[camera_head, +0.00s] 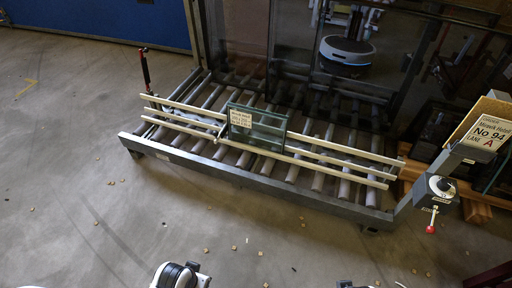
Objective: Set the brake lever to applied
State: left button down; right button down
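Two lever-like parts show, and I cannot tell for certain which is the brake lever. One is an upright dark handle with a red upper part (146,68) at the left rear corner of the roller frame (250,180). The other is a short lever with a red ball knob (430,229), hanging down from a round dial (440,186) on the grey post at the right front corner. Any markings at the dial are too small to read. Parts of my arms show at the bottom edge, well short of both levers. Neither gripper can be made out.
A small glass pane with a label (257,128) stands at the pale rails across the rollers. A large dark glass sheet (300,50) rises behind. A sign reading No 94 (487,132) tops the right post. Wooden pallets (475,205) lie right. Front floor has small scattered bits.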

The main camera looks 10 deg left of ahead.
aim_at(430, 229)
jog(key=z, duration=1.5)
